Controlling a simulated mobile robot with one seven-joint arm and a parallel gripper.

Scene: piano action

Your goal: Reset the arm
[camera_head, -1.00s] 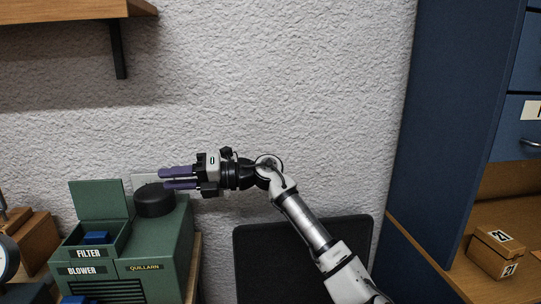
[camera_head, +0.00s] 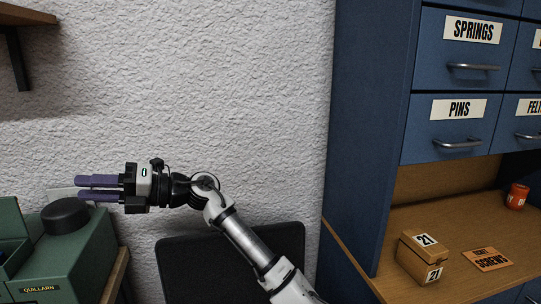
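My gripper (camera_head: 80,188) points left at the end of my bent arm, in front of the pale textured wall. Its two purple fingers lie one above the other with a narrow gap between them. The fingertips appear just above the black round cap of the green machine (camera_head: 66,262) at the lower left. I cannot tell how far the gripper is from the cap in depth.
A blue cabinet (camera_head: 365,120) with labelled drawers stands at right. On its wooden counter (camera_head: 453,222) are a box marked 21 (camera_head: 424,256), an orange screws card (camera_head: 488,259) and an orange container (camera_head: 517,196). A black panel (camera_head: 232,262) stands behind my arm. A shelf (camera_head: 25,17) hangs upper left.

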